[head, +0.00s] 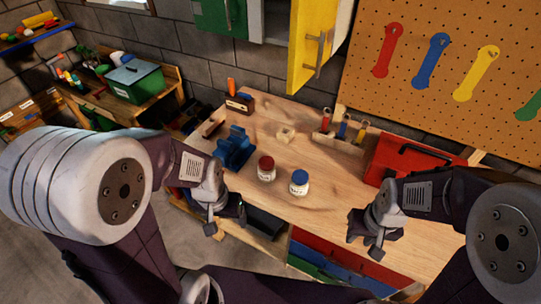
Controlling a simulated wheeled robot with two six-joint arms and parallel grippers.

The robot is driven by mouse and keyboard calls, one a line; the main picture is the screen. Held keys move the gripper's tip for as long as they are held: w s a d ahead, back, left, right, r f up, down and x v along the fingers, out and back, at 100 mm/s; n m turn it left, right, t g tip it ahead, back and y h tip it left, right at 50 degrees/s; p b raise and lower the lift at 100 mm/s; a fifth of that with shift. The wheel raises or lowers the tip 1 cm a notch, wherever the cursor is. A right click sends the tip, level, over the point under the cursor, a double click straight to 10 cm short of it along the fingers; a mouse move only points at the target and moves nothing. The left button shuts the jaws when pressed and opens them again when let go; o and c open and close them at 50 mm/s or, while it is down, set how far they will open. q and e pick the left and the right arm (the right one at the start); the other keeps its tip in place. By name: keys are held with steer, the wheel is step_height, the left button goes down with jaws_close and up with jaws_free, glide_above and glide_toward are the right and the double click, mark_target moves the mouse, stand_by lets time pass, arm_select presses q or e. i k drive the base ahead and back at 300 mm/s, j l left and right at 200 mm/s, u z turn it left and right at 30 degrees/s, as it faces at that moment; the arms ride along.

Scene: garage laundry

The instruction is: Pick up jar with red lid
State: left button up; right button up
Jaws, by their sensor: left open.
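The jar with the red lid (266,168) stands upright on the wooden workbench, near its front edge. A similar jar with a blue lid (299,182) stands just to its right, a small gap apart. My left gripper (228,220) is open and empty, in front of the bench edge, to the left of and nearer than the red-lidded jar. My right gripper (366,244) appears open and empty, to the right of and nearer than both jars. Nothing covers the red-lidded jar.
A blue vise (234,150) sits left of the jars. A small pale block (286,134) lies behind them. A rack of screwdrivers (341,136) and a red toolbox (402,160) stand at the back right. A yellow cabinet door (312,42) hangs open above.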

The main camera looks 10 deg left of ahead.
mark_target(266, 167)
steer(key=j, duration=0.55)
steer(key=k+j, duration=0.1)
steer(key=j, duration=0.4)
steer(key=j+z, duration=0.1)
steer(key=j, duration=0.45)
steer(key=k, duration=0.05)
